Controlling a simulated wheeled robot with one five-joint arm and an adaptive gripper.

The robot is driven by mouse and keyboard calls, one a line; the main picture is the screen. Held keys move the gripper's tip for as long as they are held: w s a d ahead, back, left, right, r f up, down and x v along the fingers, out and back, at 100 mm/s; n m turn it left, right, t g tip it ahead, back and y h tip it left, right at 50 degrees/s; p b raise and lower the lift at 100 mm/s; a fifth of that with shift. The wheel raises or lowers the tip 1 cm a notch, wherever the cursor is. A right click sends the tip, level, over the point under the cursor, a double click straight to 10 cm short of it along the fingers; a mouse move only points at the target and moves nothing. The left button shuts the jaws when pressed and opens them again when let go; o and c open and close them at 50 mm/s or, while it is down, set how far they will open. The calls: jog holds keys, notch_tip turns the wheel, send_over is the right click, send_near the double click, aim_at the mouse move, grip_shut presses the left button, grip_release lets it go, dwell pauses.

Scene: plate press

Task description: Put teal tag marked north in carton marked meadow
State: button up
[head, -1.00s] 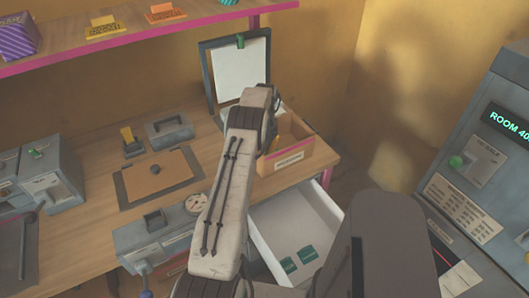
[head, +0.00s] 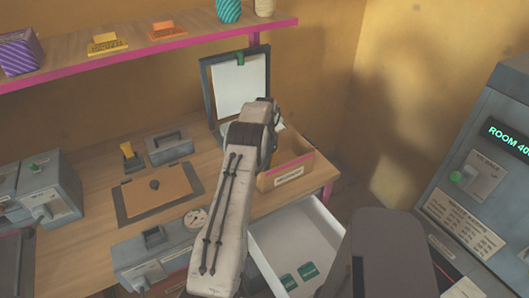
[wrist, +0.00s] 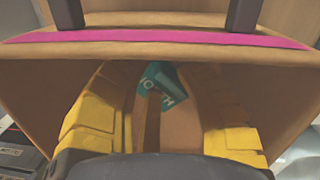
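A teal tag (wrist: 157,83) with partly readable letters, "NO" and "TH", lies inside a brown carton in the wrist view. The carton (head: 289,175) stands at the back right of the desk in the head view; its label is too small to read. My gripper (wrist: 148,72) reaches down over the carton. Its yellow fingers are apart on both sides of the tag, with gaps showing, so it looks open. In the head view my arm hides the fingers. Two more teal tags (head: 298,276) lie in the open white drawer (head: 290,240).
A clipboard (head: 240,85) stands behind the carton. A plate press with a gauge (head: 160,255) is left of my arm. A grey machine with a green button (head: 480,170) stands at right. A shelf (head: 150,50) runs above the desk.

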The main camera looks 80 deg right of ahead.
notch_tip(320, 180, up, 11)
jog(key=shift+d+r, duration=0.15)
jog(key=shift+d, duration=0.25)
